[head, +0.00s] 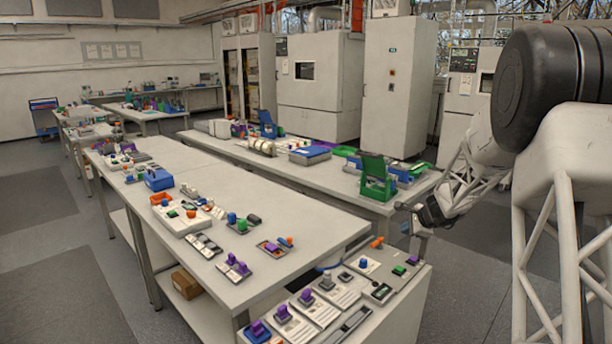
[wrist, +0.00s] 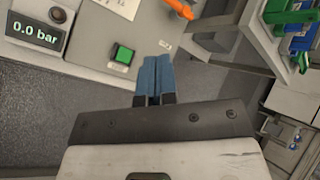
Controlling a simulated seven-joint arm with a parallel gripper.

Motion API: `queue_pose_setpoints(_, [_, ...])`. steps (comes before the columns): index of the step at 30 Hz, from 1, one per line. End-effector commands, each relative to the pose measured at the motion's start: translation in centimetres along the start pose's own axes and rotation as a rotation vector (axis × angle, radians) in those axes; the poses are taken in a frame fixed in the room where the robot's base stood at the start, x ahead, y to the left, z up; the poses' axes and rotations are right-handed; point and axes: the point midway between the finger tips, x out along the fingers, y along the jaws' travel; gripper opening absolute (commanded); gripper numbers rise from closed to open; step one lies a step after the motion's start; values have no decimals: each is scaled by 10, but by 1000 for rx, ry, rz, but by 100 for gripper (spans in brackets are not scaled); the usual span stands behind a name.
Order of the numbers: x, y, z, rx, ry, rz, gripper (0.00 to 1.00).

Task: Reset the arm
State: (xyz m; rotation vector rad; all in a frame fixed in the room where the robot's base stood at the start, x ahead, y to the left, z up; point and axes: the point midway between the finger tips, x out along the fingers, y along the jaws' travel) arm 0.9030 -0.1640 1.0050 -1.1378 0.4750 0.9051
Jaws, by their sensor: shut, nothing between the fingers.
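My gripper (wrist: 156,75) is shut, its two blue fingers pressed together with nothing between them. In the wrist view the fingers hang over the grey floor, just past the edge of a grey panel (wrist: 145,30). A green button (wrist: 122,54) on that panel lies to the left of the fingertips, apart from them. In the head view my arm reaches in from the right, and its dark wrist (head: 432,213) is beside the near bench's right end. The fingers are too small there to make out clearly.
An orange handle (wrist: 178,9) and a display reading 0.0 bar (wrist: 34,31) are near the gripper. A green bin (head: 376,180) stands on the bench behind. The near bench (head: 300,215) holds several small devices. Open floor (head: 480,260) lies to the right.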

Motion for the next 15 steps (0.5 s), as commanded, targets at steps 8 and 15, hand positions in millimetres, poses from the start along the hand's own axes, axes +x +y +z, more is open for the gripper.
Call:
queue_pose_setpoints(8, [-56, 27, 68, -204, -16, 65, 0])
queue_pose_setpoints(15, [-102, 58, 117, -374, -26, 123, 0])
